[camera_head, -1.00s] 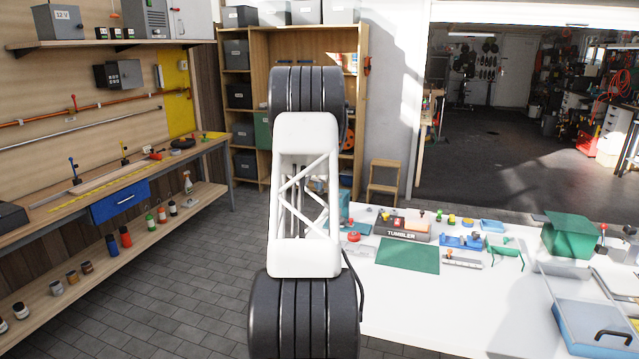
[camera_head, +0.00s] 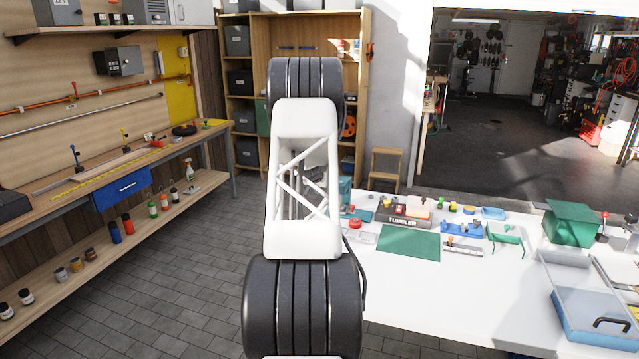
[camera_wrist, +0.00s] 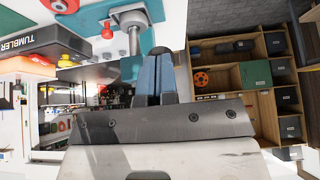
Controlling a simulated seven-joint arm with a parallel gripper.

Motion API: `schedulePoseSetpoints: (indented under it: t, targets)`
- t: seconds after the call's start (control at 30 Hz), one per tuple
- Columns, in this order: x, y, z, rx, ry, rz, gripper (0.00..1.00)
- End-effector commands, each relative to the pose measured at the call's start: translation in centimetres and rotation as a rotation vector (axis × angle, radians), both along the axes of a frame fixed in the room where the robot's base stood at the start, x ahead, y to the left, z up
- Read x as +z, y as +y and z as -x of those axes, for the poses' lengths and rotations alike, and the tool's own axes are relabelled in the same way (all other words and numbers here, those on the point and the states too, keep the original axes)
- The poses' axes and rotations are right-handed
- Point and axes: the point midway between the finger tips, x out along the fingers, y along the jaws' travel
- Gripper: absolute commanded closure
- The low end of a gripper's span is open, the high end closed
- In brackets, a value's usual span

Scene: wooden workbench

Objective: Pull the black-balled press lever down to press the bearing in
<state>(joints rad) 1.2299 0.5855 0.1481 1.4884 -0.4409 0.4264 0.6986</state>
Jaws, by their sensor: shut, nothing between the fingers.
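In the wrist view, my gripper (camera_wrist: 156,78) is shut, its two grey-blue fingers together with nothing between them. Close beyond the fingertips is a teal machine (camera_wrist: 152,12) with a grey cylindrical post or ram (camera_wrist: 134,40); it looks like the press. I cannot tell whether the fingers touch it. A red knob (camera_wrist: 107,31) stands beside it. In the head view, a bit of teal (camera_head: 345,186) shows at the right edge of my arm, which hides the rest and my gripper. I cannot make out the black-balled lever or the bearing in either view.
The white bench (camera_head: 450,290) carries a dark TUMBLER box (camera_head: 402,222), a green mat (camera_head: 408,243), a blue fixture (camera_head: 462,230), a green box (camera_head: 572,224) and a blue-edged tray (camera_head: 598,322). The bench front is mostly clear. A wooden shelf (camera_wrist: 215,75) stands beyond the bench.

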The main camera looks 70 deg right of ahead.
Motion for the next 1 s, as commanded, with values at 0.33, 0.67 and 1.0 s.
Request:
schedulePoseSetpoints:
  t: [0.33,0.67,1.0]
  targets:
    - [-2.8,-0.1,0.0,0.000,0.000,-0.001,1.00]
    - [-3.2,-0.2,0.0,0.000,0.000,-0.001,1.00]
    - [-3.1,-0.1,0.0,0.000,0.000,-0.001,1.00]
